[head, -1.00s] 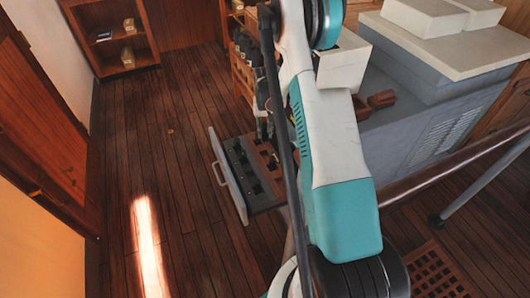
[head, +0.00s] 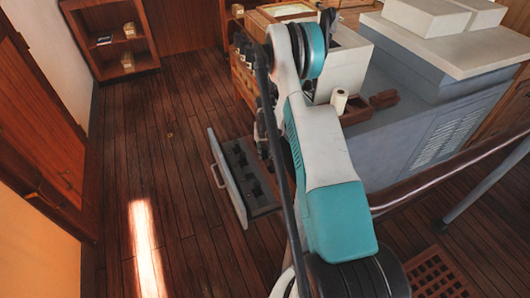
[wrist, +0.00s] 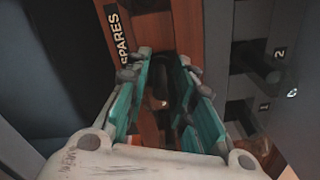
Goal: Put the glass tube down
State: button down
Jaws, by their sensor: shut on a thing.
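In the wrist view, my gripper (wrist: 163,75) points down into an open drawer, its teal fingers on either side of a dark, narrow thing (wrist: 160,84). I take this to be the glass tube; its outline is dim and its lower end cannot be made out. The fingers are over a wooden compartment marked SPARES (wrist: 118,38). Dark holders (wrist: 262,62) with number labels stand to the right. In the head view, the drawer (head: 230,180) is pulled out, with black holders in it. My arm hides my gripper and the drawer's right part there.
A grey console (head: 410,150) stands to the right of my arm, with a pale roll (head: 339,101) and brown open boxes (head: 384,99) on it. A wooden handrail (head: 450,170) runs at the right. A shelf (head: 110,40) stands at the far left. The wooden floor left of the drawer is clear.

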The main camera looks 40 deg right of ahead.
jog(key=shift+f+b, duration=0.35)
jog(key=shift+b, duration=0.15)
jog(key=shift+s+a+f, duration=0.1)
jog(key=shift+s+f, duration=0.05)
jog(key=shift+f, duration=0.05)
jog(key=c, duration=1.6)
grip_release()
jog(key=shift+o, duration=1.2)
jog(key=shift+f, duration=0.2)
jog(key=shift+r, duration=0.1)
jog(key=shift+r, duration=0.2)
